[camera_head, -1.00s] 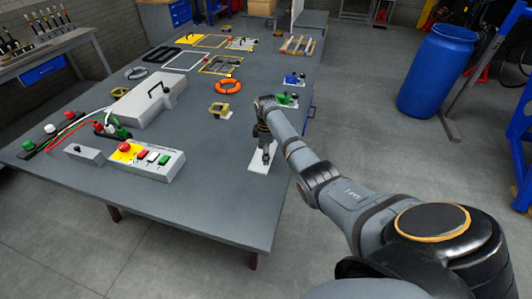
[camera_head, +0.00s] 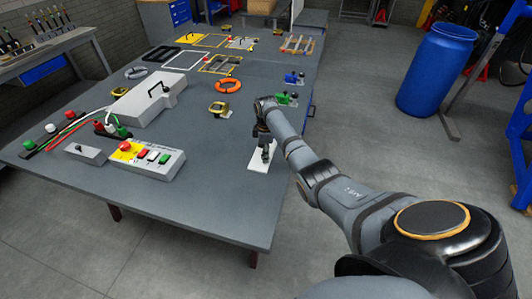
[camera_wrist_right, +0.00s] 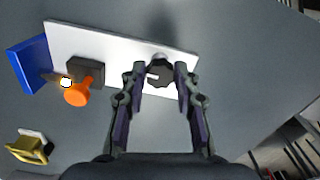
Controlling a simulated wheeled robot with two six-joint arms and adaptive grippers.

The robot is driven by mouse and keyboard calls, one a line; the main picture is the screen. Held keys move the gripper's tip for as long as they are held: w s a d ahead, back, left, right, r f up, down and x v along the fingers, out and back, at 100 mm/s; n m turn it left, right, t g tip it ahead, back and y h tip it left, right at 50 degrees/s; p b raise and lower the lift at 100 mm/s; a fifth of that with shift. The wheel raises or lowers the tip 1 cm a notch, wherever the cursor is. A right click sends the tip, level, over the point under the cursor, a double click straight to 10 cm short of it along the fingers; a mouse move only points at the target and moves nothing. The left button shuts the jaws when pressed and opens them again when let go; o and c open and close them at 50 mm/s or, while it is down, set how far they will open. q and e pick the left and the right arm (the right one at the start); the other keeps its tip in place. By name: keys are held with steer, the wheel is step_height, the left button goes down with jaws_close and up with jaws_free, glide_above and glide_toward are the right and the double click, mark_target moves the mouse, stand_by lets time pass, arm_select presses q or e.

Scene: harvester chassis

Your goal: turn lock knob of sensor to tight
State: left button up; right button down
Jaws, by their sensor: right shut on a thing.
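A white plate (camera_head: 258,166) lies flat near the right edge of the grey table. My right gripper (camera_head: 267,155) points down over it. In the right wrist view the white plate (camera_wrist_right: 105,50) carries a dark, lobed knob (camera_wrist_right: 160,75) with a white mark. The right gripper (camera_wrist_right: 160,82) has its two fingers on either side of this knob and is shut on it. A dark block with an orange knob (camera_wrist_right: 77,94) stands at the plate's left end. Whether the lock knob is tight cannot be told. My left gripper is not in view.
A blue block (camera_wrist_right: 30,65) and a yellow-framed part (camera_wrist_right: 28,150) lie near the plate in the wrist view. The table's front is clear.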

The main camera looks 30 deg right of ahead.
steer(key=shift+r+m+p, duration=0.25)
steer(key=shift+m+p, duration=0.5)
steer(key=shift+m, duration=0.15)
steer(key=m+p, duration=0.1)
steer(key=m, duration=0.1)
steer(key=shift+m+p, duration=0.3)
steer(key=shift+p, duration=0.05)
steer(key=m+p, duration=0.1)
steer(key=m, duration=0.1)
steer(key=shift+m, duration=0.4)
steer(key=m+p, duration=0.1)
steer(key=m, duration=0.2)
steer(key=shift+a+m, duration=0.1)
steer(key=shift+m, duration=0.2)
steer(key=m+p, duration=0.2)
steer(key=m, duration=0.4)
steer(key=shift+f, duration=0.1)
steer(key=m, duration=0.3)
steer(key=shift+m, duration=0.4)
steer(key=shift+w+m, duration=0.1)
steer(key=shift+m, duration=1.4)
